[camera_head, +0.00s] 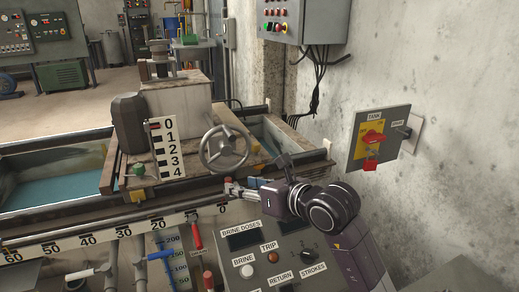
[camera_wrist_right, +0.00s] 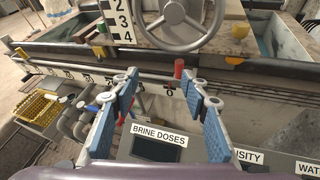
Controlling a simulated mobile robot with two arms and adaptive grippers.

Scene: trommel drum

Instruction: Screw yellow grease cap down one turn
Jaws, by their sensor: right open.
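A small yellow cap-like piece (camera_wrist_right: 239,30) shows in the right wrist view, on the board right of the handwheel (camera_wrist_right: 178,20); I cannot tell for certain that it is the grease cap. In the head view the right gripper (camera_head: 240,188) reaches in from the right, over the panel's upper edge. My left gripper is out of view.
The handwheel (camera_head: 225,147) stands on the carriage over the water trough. A red-topped post (camera_wrist_right: 179,68) rises just beyond my fingers by the front rail. The control panel (camera_head: 262,250) lies below my right arm. A tank switch with a red padlock (camera_head: 371,162) is on the right wall.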

